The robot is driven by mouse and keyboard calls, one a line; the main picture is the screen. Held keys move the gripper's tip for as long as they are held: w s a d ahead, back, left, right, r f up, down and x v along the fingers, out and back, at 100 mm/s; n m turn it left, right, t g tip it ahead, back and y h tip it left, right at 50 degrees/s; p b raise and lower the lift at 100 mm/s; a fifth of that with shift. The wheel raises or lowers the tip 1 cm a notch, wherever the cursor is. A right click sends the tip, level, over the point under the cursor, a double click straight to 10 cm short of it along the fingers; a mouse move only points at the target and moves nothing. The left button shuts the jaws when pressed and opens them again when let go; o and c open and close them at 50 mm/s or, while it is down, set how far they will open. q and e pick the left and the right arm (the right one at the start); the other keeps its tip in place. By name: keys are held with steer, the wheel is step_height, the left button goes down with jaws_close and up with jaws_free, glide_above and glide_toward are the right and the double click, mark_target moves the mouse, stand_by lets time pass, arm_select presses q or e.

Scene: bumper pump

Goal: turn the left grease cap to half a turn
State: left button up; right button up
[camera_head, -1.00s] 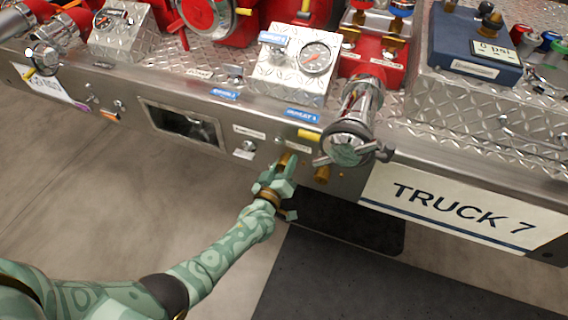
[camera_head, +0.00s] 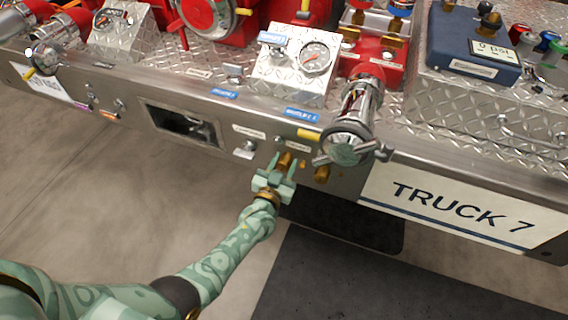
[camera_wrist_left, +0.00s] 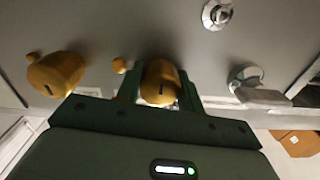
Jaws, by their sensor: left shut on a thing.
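The left grease cap (camera_head: 284,159) is a brass-yellow knob low on the steel front panel. My left gripper (camera_head: 281,167) reaches up to it from below, with a finger on either side. In the left wrist view the cap (camera_wrist_left: 160,82) sits between the two fingers (camera_wrist_left: 160,88), and the gripper is shut on it. My right gripper is out of view.
A chrome outlet with handles (camera_head: 345,146) juts out just right of the caps. A small chrome valve (camera_head: 245,149) is to the left. The TRUCK 7 sign (camera_head: 460,210) is further right. The floor below the panel is open.

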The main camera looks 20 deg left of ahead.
arm_select(q)
steer(key=shift+s+f, duration=0.1)
steer(key=shift+f, duration=0.05)
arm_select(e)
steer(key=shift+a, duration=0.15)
arm_select(q)
steer(key=o, duration=1)
steer(key=shift+s+r, duration=0.2)
steer(key=shift+s, duration=0.1)
steer(key=s+p, duration=0.5)
steer(key=s, duration=1)
steer(key=shift+s+a, duration=0.15)
steer(key=shift+s, duration=0.15)
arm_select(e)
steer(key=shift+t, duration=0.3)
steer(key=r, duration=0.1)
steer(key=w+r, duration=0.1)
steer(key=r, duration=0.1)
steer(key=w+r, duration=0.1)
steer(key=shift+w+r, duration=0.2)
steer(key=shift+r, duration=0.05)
arm_select(q)
steer(key=shift+f, duration=0.15)
